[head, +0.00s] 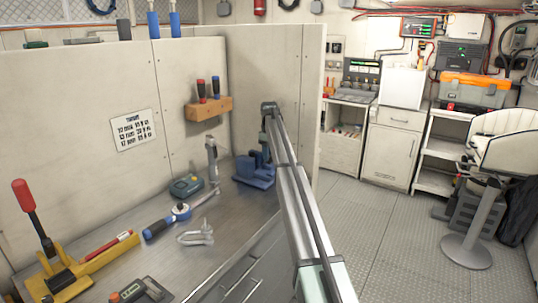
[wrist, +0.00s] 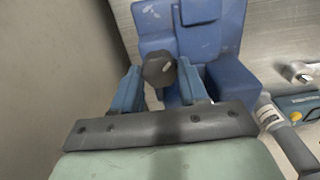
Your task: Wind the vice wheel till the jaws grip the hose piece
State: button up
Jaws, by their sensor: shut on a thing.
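The blue vice (head: 253,174) stands on the metal bench at its far right end, beside the partition. It also shows in the wrist view (wrist: 225,45), with scuffed blue blocks at the top of the picture. The dark vice wheel (wrist: 158,69) is a lobed knob on its near side. My gripper (wrist: 160,74) has its two blue fingers on either side of the wheel and is shut on it. In the head view my arm hides part of the vice. I cannot make out the hose piece or the gap between the jaws in either view.
On the bench, left of the vice, are a teal-and-dark device (head: 187,186), a blue-handled torque tool (head: 166,220), a metal shackle (head: 195,234) and a yellow tool with a red handle (head: 75,270). A wooden rack (head: 208,108) hangs above. The partition stands close to my gripper.

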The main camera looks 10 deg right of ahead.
jog(key=m, duration=0.3)
jog(key=shift+m, duration=0.4)
jog(key=o, duration=1.1)
jog(key=shift+c, duration=0.2)
notch_tip(320, 180, up, 14)
jog(key=shift+d+f, duration=0.1)
jog(key=shift+f, duration=0.05)
